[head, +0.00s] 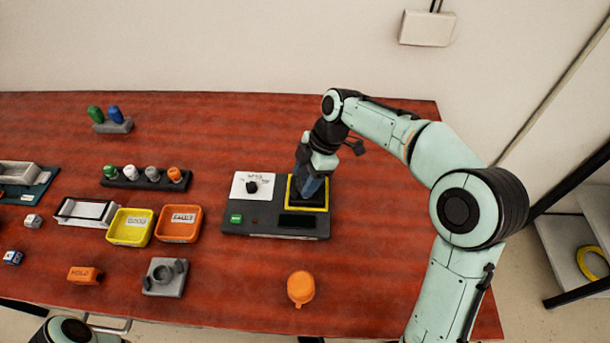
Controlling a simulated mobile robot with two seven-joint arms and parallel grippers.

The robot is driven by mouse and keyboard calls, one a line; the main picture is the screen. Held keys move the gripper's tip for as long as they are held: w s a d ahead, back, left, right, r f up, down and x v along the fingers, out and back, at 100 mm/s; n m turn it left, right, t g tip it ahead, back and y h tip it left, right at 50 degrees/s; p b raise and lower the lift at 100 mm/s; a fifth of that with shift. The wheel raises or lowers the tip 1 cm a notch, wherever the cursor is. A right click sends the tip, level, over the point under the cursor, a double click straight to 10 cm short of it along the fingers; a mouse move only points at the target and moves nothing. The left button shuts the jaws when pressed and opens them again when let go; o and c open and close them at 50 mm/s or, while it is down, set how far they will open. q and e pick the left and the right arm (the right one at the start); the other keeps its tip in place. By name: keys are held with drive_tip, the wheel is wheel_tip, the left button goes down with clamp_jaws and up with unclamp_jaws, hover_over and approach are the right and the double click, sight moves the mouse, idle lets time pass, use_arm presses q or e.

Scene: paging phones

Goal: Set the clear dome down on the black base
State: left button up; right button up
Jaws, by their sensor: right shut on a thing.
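My right gripper (311,180) points down over the right part of a dark grey console. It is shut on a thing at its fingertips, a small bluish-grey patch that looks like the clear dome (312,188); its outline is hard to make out. Below it is the black base (307,204), a black square with a yellow border on the console. The gripper hides part of the base, and I cannot tell whether the dome touches it. My left gripper is not in view.
The console (262,226) also carries a white card with a black knob, a green display and a dark window. Yellow (129,243) and orange (160,238) trays stand left of it. An orange round piece (300,289) lies in front. The table's right side is clear.

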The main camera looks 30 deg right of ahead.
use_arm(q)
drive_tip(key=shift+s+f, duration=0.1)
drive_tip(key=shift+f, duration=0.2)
use_arm(e)
drive_tip(key=shift+f, duration=0.45)
idle(0.3)
drive_tip(key=o, duration=1.4)
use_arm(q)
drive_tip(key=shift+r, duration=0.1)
use_arm(e)
drive_tip(key=shift+r, duration=0.15)
drive_tip(key=shift+r+p, duration=2.1)
drive_tip(key=shift+r, duration=1.05)
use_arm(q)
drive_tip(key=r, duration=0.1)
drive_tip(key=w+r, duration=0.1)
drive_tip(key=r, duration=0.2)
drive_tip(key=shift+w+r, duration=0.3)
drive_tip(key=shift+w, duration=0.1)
